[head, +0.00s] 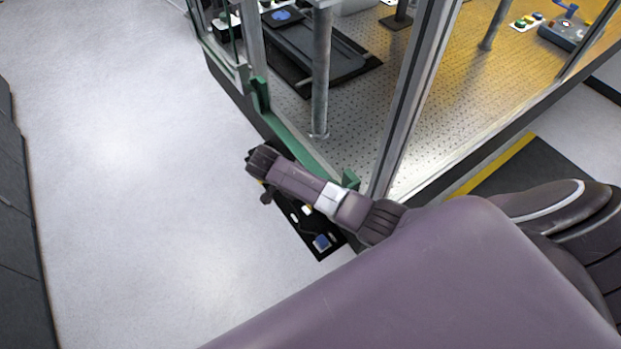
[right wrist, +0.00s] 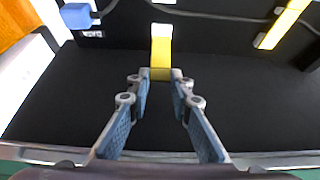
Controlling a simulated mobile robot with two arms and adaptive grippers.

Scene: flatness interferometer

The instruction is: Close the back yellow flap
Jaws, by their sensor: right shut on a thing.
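In the right wrist view my right gripper (right wrist: 159,76) is closed around the lower end of a narrow yellow flap (right wrist: 160,55) with a pale tip. The flap stands out against a black panel (right wrist: 240,100). A second yellow flap (right wrist: 283,25) is at the upper right, apart from the gripper. I cannot tell from this view alone which flap is the back one. In the head view my right arm reaches in from the right over the black panel (head: 333,252), and hides the flaps and most of the gripper. My left gripper is not in view.
A blue connector (right wrist: 76,15) and dark cable are near the held flap. In the head view a green rail (head: 300,148) and grey posts (head: 412,85) border a metal-floored enclosure beside my arm. Pale floor (head: 140,180) is open at left; a dark cabinet (head: 15,220) stands at the edge.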

